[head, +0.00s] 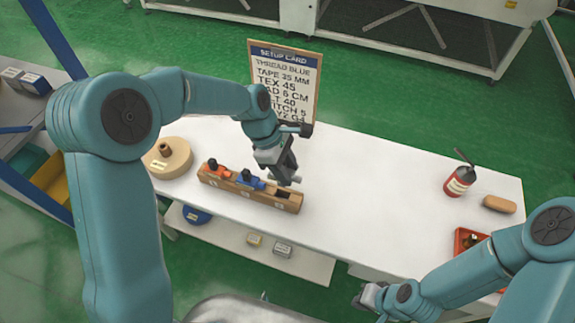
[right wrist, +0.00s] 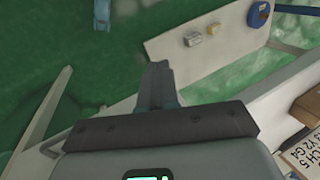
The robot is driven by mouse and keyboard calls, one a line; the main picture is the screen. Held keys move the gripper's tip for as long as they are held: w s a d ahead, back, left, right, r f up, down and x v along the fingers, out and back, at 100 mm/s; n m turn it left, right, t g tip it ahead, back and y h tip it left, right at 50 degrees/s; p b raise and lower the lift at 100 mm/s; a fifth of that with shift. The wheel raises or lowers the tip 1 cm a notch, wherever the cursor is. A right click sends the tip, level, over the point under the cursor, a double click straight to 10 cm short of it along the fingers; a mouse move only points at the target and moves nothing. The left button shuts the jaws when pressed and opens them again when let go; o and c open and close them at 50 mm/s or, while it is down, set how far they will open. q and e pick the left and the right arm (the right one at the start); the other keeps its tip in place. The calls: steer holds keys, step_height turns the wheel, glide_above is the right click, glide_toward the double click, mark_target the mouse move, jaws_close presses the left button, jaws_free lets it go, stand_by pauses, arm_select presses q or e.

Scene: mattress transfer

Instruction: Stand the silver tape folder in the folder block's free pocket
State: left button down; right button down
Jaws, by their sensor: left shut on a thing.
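The wooden folder block (head: 232,191) lies on the white table in the head view. An orange-red folder (head: 217,168) stands in its left pocket and a blue folder (head: 250,180) in its middle pocket. The right pocket (head: 282,194) shows a dark opening. My left gripper (head: 284,176) points down just above the block's right end, shut on the silver tape folder (head: 289,180), which is mostly hidden by the fingers. I cannot tell whether the folder touches the block. My right gripper (head: 367,298) is off the table's front edge; its fingers (right wrist: 162,85) look closed together and empty.
A round tan disc (head: 168,160) lies left of the block. A setup card (head: 285,80) stands behind it. The table's middle is clear. A lower shelf (head: 232,238) holds small boxes.

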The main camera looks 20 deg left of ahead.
arm_select(q)
step_height(320, 180, down, 2)
steer(key=shift+f+b, duration=0.2)
steer(key=shift+b, duration=0.4)
steer(key=shift+f+b, duration=0.3)
steer(key=shift+f, duration=0.25)
steer(key=shift+w, duration=0.1)
steer(key=shift+p, duration=0.4)
stand_by(0.5)
steer(key=shift+f, duration=0.15)
steer(key=shift+f+b, duration=0.3)
steer(key=shift+b, duration=0.05)
steer(key=shift+f+b, duration=1.5)
steer(key=shift+f, duration=0.8)
